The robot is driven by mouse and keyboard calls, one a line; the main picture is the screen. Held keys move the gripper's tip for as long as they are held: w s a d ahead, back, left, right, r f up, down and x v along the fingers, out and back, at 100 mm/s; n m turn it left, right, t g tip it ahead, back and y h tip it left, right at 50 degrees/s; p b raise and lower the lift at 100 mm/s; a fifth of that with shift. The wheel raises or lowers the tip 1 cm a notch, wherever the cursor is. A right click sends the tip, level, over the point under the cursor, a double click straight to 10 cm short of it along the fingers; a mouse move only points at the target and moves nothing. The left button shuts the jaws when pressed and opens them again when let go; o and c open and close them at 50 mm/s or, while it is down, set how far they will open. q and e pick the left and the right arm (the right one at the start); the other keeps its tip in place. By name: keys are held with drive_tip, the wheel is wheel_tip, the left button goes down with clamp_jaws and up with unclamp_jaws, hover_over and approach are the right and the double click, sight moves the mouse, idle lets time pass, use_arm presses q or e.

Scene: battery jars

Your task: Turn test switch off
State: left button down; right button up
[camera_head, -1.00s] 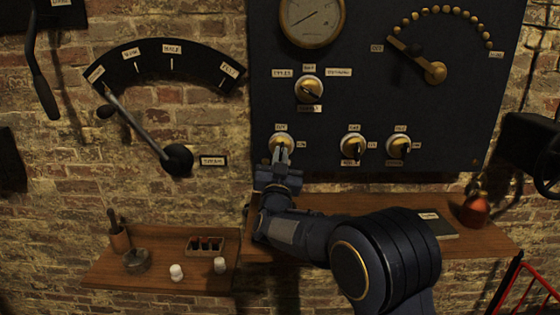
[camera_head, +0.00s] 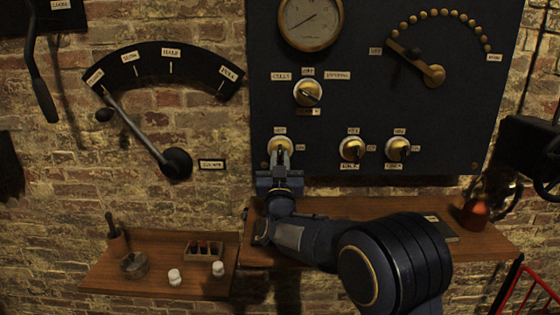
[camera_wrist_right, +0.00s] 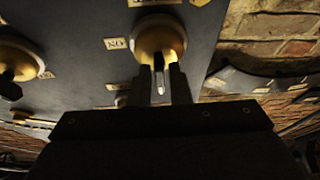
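The dark panel (camera_head: 412,110) carries three brass switches low down. My right gripper (camera_head: 281,160) is at the left one (camera_head: 279,145), pointing up at it from below. In the right wrist view, my fingers (camera_wrist_right: 163,88) stand on either side of a small metal lever (camera_wrist_right: 159,72) on a round brass switch (camera_wrist_right: 158,38). A gap shows between the fingers, so they look open around the lever; contact is unclear. The left switch has small labels above and to its right; any label below it is hidden by my gripper. My left gripper is not in view.
The middle switch (camera_head: 352,149) and right switch (camera_head: 397,149) are close by, with another switch (camera_head: 307,93) above. A wooden shelf (camera_head: 340,207) runs below the panel. A long lever (camera_head: 135,128) on a scale is at left. A red flask (camera_head: 474,213) stands at right.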

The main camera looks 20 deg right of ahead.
drive_tip(key=shift+o, duration=1.1)
drive_tip(key=b+v, duration=0.1)
drive_tip(key=v, duration=0.6)
drive_tip(key=shift+s+f, duration=0.15)
drive_tip(key=shift+s, duration=0.2)
